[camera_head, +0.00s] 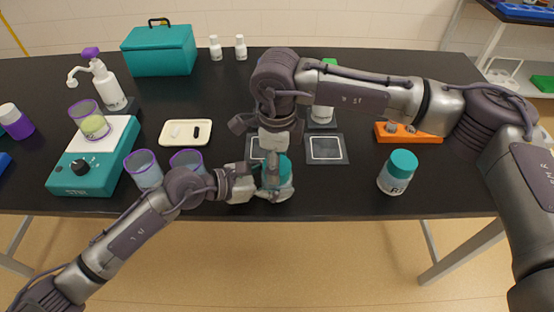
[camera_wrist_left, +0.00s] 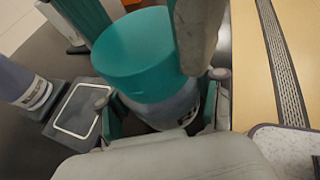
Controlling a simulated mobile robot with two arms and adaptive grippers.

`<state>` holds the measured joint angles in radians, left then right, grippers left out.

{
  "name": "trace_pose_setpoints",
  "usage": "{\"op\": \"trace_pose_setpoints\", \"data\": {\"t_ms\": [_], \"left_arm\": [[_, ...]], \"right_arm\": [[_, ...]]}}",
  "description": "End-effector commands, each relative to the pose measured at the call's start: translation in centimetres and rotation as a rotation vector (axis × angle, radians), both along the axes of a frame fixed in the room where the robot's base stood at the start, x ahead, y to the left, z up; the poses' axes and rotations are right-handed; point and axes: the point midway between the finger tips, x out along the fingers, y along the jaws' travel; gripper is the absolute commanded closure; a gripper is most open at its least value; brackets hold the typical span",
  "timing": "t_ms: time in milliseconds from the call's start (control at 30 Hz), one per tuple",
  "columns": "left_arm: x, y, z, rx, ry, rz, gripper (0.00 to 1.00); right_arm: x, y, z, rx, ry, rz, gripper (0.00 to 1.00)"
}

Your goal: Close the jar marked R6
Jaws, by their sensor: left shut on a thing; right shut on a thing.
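A clear jar (camera_wrist_left: 172,108) with a teal lid (camera_wrist_left: 135,47) stands in both grippers near the table's front edge; it also shows in the head view (camera_head: 286,185), largely covered. Its marking is not readable. My left gripper (camera_head: 274,192) is shut around the jar's body from the left. My right gripper (camera_head: 271,166) comes from above and is shut on the teal lid, its fingers at the lid's sides in the wrist view. The lid sits over the jar's mouth; how tightly, I cannot tell. Another teal-lidded jar (camera_head: 395,180) stands apart to the right, its label only partly legible.
Dark square pads (camera_head: 326,149) lie behind the grippers. Purple-rimmed beakers (camera_head: 144,170) stand left, near my left arm. A teal stirrer (camera_head: 90,165), a white tray (camera_head: 185,132) and an orange block (camera_head: 408,135) are farther off.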

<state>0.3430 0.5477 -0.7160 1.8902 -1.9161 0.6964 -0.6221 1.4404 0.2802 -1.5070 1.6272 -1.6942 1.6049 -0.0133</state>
Motion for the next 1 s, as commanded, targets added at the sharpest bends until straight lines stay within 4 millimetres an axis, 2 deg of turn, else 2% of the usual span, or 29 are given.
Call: {"op": "trace_pose_setpoints", "data": {"t_ms": [33,67,233,533,667,767,1000], "left_arm": [[0.0,0.0,0.0,0.0,0.0,0.0,1.0],[0.0,0.0,0.0,0.0,0.0,0.0,1.0],[0.0,0.0,0.0,0.0,0.0,0.0,1.0],[0.0,0.0,0.0,0.0,0.0,0.0,1.0],[0.0,0.0,0.0,0.0,0.0,0.0,1.0],[0.0,0.0,0.0,0.0,0.0,0.0,1.0],[0.0,0.0,0.0,0.0,0.0,0.0,1.0]], "right_arm": [[0.0,0.0,0.0,0.0,0.0,0.001,0.77],[0.0,0.0,0.0,0.0,0.0,0.002,0.34],[0.0,0.0,0.0,0.0,0.0,0.003,0.06],[0.0,0.0,0.0,0.0,0.0,0.004,0.06],[0.0,0.0,0.7,0.001,-0.001,0.004,0.06],[0.1,0.1,2.2,0.002,-0.004,0.004,0.06],[0.1,0.1,7.4,0.001,-0.003,0.004,0.06]]}}
